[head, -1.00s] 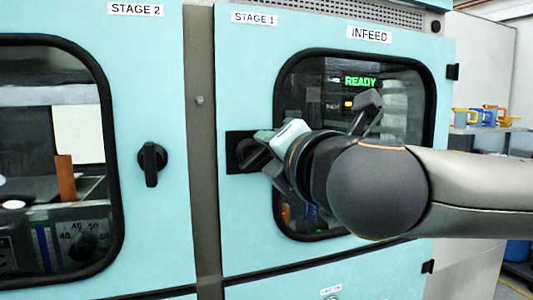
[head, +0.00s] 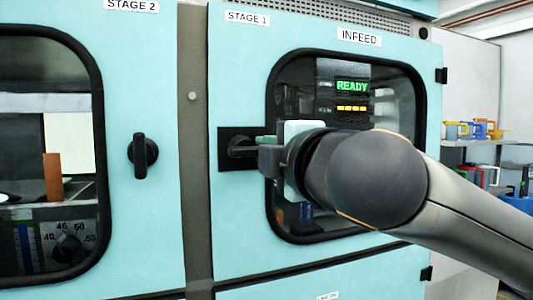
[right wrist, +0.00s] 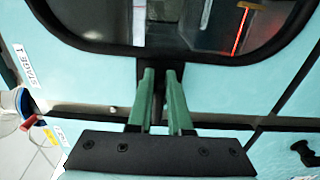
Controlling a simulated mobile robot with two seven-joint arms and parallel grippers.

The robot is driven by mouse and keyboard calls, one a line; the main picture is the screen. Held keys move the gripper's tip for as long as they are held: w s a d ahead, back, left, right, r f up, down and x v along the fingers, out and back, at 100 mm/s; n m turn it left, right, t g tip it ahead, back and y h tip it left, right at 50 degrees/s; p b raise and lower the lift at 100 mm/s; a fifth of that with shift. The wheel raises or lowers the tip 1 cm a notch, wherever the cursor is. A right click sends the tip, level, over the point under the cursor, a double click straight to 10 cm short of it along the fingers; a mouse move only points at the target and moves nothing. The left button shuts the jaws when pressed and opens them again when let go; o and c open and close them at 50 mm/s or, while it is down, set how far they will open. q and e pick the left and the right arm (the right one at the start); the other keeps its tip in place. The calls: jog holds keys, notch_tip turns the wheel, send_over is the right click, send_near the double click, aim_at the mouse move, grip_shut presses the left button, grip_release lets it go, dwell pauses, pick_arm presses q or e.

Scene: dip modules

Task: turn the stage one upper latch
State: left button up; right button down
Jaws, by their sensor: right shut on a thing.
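The stage one upper latch (head: 240,152) is a dark handle on a black plate (head: 226,136) at the left edge of the light-blue STAGE 1 door (head: 236,215). The handle lies about level, pointing right. My right gripper (head: 262,143) reaches in from the right and is shut on the handle. In the right wrist view, the two green fingers of the right gripper (right wrist: 162,75) stand on either side of the dark latch handle (right wrist: 159,98). The gripper partly hides the handle in the head view. My left gripper is not in view.
The STAGE 2 door (head: 150,235) at left has a similar black latch (head: 143,155) hanging upright. A window (head: 395,90) with a green READY display (head: 352,86) is behind my right arm. Shelves with coloured cups (head: 470,130) stand at the far right.

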dwell(0.5)
jog(key=c, duration=0.8)
grip_release()
jog(key=shift+c, duration=0.2)
jog(key=shift+s, duration=0.1)
jog(key=v, duration=1.2)
jog(key=shift+b, duration=0.45)
jog(key=shift+s, duration=0.15)
